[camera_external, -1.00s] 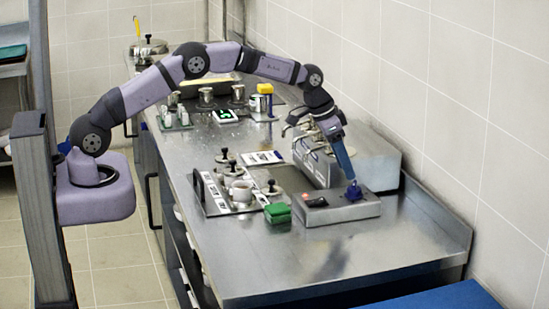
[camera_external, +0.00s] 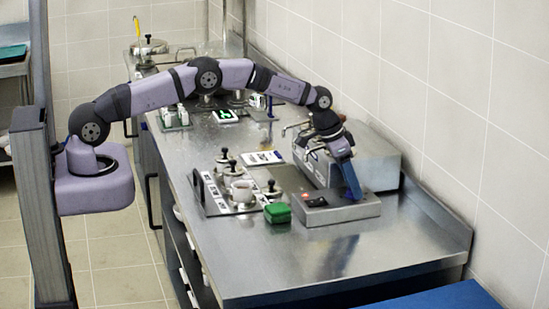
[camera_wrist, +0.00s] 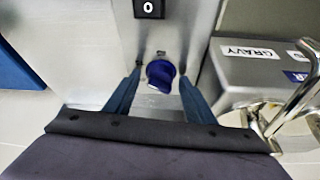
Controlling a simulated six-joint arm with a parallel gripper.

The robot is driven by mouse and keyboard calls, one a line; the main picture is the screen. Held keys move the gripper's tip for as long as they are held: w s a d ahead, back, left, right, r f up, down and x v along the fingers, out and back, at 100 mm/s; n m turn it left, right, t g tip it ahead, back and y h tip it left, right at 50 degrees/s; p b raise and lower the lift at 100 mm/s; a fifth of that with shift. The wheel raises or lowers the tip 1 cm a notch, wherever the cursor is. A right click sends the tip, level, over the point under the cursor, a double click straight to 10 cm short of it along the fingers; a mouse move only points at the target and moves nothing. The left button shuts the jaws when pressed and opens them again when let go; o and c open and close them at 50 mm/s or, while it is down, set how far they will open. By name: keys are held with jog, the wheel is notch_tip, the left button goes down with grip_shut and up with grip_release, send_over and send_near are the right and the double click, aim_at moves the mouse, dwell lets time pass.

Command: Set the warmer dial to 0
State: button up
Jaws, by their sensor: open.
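The warmer (camera_external: 340,211) is a low grey metal box near the right end of the counter. Its dial is a dark blue knob (camera_wrist: 161,73) in the wrist view, and a black display (camera_wrist: 148,8) above it there reads 0. My gripper (camera_wrist: 160,79) is open, with one blue finger on each side of the dial. Whether the fingers touch it is unclear. In the external view my gripper (camera_external: 354,194) is down at the warmer's top and hides the dial.
A steel dispenser with taps (camera_external: 362,162) stands behind the warmer; its GRAVY label (camera_wrist: 252,52) shows in the wrist view. A green block (camera_external: 278,212) and a rack of lidded pots (camera_external: 226,197) stand to the left. The counter in front is clear.

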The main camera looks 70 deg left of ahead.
jog(key=c, duration=1)
jog(key=shift+n+b, duration=0.35)
jog(key=shift+n, duration=0.05)
jog(key=n+y+b, duration=0.1)
jog(key=n, duration=0.1)
jog(key=n+b, duration=0.1)
jog(key=shift+d+f+n+y, duration=0.1)
jog(key=shift+d+n+y, duration=0.1)
jog(key=shift+n+y, duration=0.2)
jog(key=shift+w+d+n+g+y, duration=0.1)
jog(key=shift+n+g+y, duration=0.45)
jog(key=shift+n, duration=1.45)
jog(key=shift+y, duration=0.25)
jog(key=o, duration=1)
